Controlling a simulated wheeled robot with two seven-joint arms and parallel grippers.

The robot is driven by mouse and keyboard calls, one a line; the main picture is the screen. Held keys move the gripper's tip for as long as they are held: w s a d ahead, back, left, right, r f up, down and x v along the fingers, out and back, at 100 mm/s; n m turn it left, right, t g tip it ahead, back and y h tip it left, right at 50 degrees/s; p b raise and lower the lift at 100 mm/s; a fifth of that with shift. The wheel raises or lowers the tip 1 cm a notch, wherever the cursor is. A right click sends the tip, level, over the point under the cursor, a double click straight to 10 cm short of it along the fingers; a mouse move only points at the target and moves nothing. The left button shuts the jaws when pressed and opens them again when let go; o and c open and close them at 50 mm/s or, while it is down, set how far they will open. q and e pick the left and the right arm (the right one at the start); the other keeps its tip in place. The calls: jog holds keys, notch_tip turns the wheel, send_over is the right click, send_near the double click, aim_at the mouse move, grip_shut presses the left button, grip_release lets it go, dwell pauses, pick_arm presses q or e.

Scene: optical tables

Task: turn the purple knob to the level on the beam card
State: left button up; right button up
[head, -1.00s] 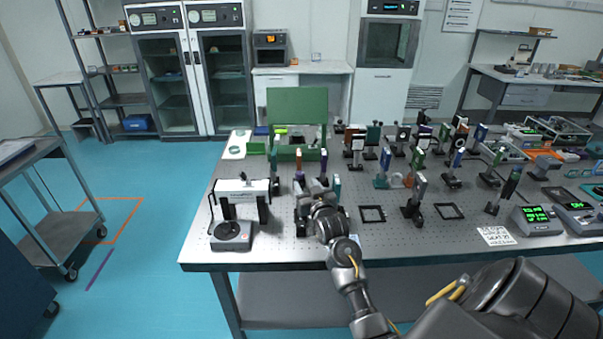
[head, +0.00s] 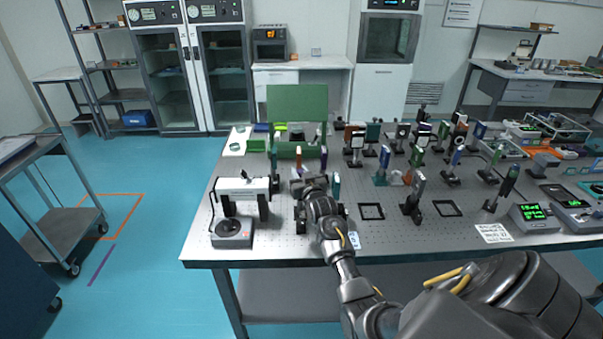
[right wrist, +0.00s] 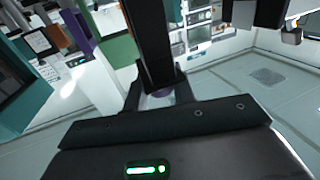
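My right gripper (head: 311,185) is over the near left part of the optical table, among small post mounts. In the right wrist view its two dark fingers (right wrist: 157,84) stand apart, with a black upright post between and beyond them. In the head view the arm and gripper hide that spot. A white card with dark marks (head: 494,233) lies at the table's front edge; I cannot read a level on it. My left gripper is out of view.
A white bridge-like device (head: 243,187) and a grey box with a round black top (head: 233,232) stand left of my gripper. A green panel (head: 297,108) stands behind. Flat black frames (head: 372,211) and many mounts fill the right. Meters with green displays (head: 535,214) are at right.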

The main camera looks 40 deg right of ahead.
jog(key=shift+c, duration=1.2)
jog(key=shift+d, duration=0.3)
jog(key=shift+c, duration=0.6)
jog(key=shift+a, duration=0.25)
jog(key=shift+a+m+g+h, duration=0.1)
jog(key=shift+m+g+h, duration=0.3)
jog(key=shift+m+h, duration=0.4)
jog(key=m+g+h+b, duration=0.1)
jog(key=h, duration=0.1)
jog(key=shift+f+m+g+h, duration=0.1)
jog(key=shift+m+g+h, duration=0.2)
jog(key=shift+h, duration=0.1)
jog(key=shift+m+g+h+b, duration=0.75)
jog(key=shift+m+g+h, duration=0.55)
jog(key=shift+g+h, duration=0.15)
